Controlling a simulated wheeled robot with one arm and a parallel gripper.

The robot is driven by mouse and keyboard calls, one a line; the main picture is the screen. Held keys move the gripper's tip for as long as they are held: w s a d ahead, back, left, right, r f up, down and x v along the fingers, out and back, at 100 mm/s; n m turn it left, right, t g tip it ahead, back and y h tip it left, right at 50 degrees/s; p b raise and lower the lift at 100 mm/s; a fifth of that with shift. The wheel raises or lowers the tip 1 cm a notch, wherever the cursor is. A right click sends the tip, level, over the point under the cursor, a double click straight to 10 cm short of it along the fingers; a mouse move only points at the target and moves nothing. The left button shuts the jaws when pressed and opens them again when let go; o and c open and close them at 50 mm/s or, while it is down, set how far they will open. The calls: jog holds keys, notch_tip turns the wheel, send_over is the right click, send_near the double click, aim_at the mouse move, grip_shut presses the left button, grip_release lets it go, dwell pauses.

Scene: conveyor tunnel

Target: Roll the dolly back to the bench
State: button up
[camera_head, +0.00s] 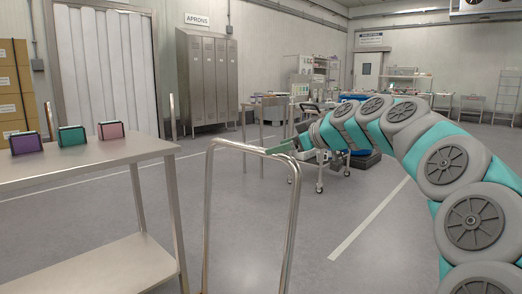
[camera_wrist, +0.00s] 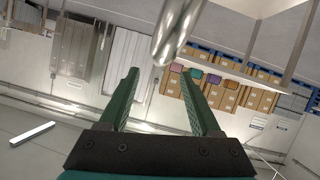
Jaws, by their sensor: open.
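The dolly shows as its steel tube handle, an upside-down U (camera_head: 208,215), in the lower middle of the head view; its base is out of view. My gripper (camera_head: 268,150) is at the right part of the handle's top bar. In the wrist view my gripper (camera_wrist: 160,76) is open, its green fingers apart. A shiny tube (camera_wrist: 176,28), seemingly the handle, shows just beyond the fingertips; I cannot tell whether they touch. A steel bench (camera_head: 120,152) with a lower shelf stands at the left, close to the handle.
Purple (camera_head: 26,143), green (camera_head: 72,136) and pink (camera_head: 111,131) boxes stand on the bench. Cartons (camera_head: 12,90) are stacked behind it. Lockers (camera_head: 207,80) line the back wall. A wheeled cart (camera_head: 320,170) stands beyond my arm. The floor between is mostly clear.

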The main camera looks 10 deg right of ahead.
jog(key=p+x, duration=0.1)
jog(key=x, duration=0.6)
jog(key=shift+c, duration=0.3)
grip_shut()
dwell(1.0)
